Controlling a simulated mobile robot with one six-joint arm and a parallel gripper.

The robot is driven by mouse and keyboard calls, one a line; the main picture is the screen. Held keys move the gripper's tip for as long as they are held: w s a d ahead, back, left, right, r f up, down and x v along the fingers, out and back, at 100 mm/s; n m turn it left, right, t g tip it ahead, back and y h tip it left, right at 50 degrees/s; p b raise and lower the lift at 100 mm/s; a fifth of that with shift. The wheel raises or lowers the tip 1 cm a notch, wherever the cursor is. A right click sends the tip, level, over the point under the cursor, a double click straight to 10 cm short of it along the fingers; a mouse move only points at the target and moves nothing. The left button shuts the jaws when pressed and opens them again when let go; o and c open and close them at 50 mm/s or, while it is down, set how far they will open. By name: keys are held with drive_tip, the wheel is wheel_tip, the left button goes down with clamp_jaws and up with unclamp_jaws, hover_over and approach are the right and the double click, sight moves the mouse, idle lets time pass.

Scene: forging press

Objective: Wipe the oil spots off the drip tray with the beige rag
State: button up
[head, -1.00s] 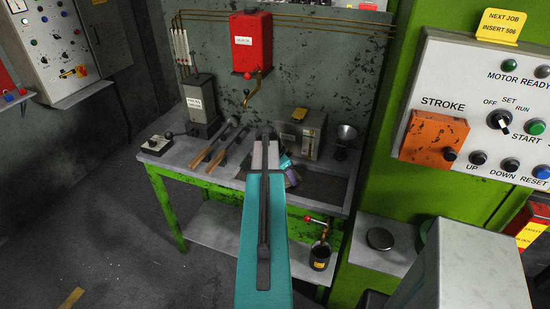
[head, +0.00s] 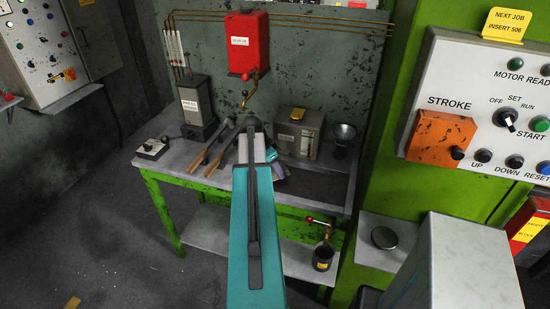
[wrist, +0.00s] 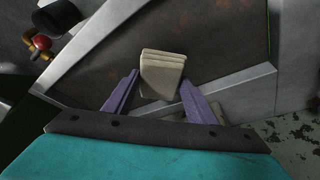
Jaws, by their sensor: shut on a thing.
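My gripper (wrist: 161,80) has purple fingers shut on the folded beige rag (wrist: 163,66), which sticks out past the fingertips. The rag is over the drip tray (wrist: 225,40), a dark, shallow tray with a pale metal rim. I cannot tell whether the rag touches the tray floor. Faint brownish patches show on the tray floor, but I cannot clearly pick out oil spots. In the head view the tray (head: 322,186) lies at the right part of the bench, and my teal arm hides the gripper in part. The rag does not show clearly there.
On the green bench (head: 165,180), wooden-handled tools (head: 210,158) lie left of my arm. A grey box (head: 298,135) and a funnel-like cup (head: 343,133) stand behind the tray. The press control panel (head: 480,110) stands right.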

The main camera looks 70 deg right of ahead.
drive_tip(key=shift+w+r+p, duration=0.1)
drive_tip(key=shift+r+p, duration=0.2)
drive_tip(key=shift+r, duration=0.55)
drive_tip(key=shift+s+d+r+p, duration=0.1)
drive_tip(key=shift+s+r+p, duration=0.05)
drive_tip(key=shift+r, duration=0.3)
drive_tip(key=shift+s+r+p, duration=0.1)
drive_tip(key=shift+r+p, duration=0.05)
drive_tip(key=shift+r, duration=0.25)
drive_tip(key=shift+r+p, duration=0.3)
drive_tip(key=shift+r, duration=0.5)
drive_tip(key=shift+w, duration=0.1)
